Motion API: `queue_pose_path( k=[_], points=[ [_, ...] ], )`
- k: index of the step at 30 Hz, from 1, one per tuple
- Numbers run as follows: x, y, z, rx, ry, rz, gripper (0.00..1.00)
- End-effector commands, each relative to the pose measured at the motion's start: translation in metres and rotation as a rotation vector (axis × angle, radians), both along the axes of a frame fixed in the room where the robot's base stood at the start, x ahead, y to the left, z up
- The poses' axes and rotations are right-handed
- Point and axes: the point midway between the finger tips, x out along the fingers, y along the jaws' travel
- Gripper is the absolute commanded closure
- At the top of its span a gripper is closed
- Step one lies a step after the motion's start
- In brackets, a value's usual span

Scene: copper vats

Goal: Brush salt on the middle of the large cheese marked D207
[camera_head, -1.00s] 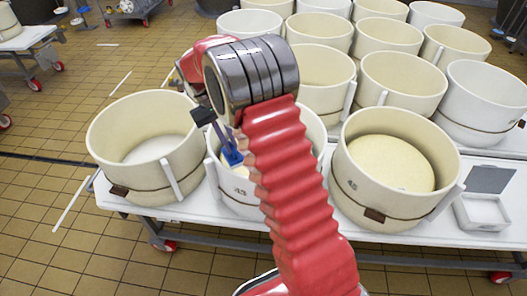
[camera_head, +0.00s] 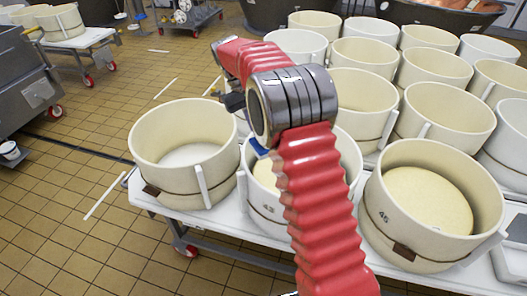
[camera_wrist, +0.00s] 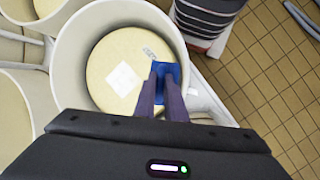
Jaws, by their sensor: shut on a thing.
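My gripper (camera_wrist: 160,72) is shut on a blue brush (camera_wrist: 168,70), held over the mould marked 43. That mould (camera_head: 262,208) stands in the middle of the front row and also shows in the wrist view (camera_wrist: 68,75). A round, pale cheese (camera_wrist: 110,52) lies inside it. A white square patch (camera_wrist: 124,79) is near the cheese's middle, and a small printed mark near its edge is too small to read. The brush overlaps the cheese's edge in that view; I cannot tell whether it touches. In the head view my arm hides most of the brush (camera_head: 259,147).
Left of it stands a mould with a white bottom (camera_head: 160,172); right of it, mould 45 (camera_head: 385,225) holds a cheese (camera_head: 428,200). More moulds stand behind. A white box (camera_head: 512,262) is cut off at the right edge. Tiled floor (camera_head: 60,215) is open at left.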

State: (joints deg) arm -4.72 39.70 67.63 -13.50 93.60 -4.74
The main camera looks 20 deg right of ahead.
Motion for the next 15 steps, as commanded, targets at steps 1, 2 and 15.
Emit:
queue_pose_path(
  k=[1, 2, 15],
  points=[
    [0.008, 0.002, 0.014, -0.001, -0.005, 0.023, 1.00],
    [0.011, 0.002, 0.022, -0.002, -0.006, 0.036, 1.00],
    [0.028, 0.009, 0.088, -0.002, 0.002, 0.147, 1.00]
  ],
)
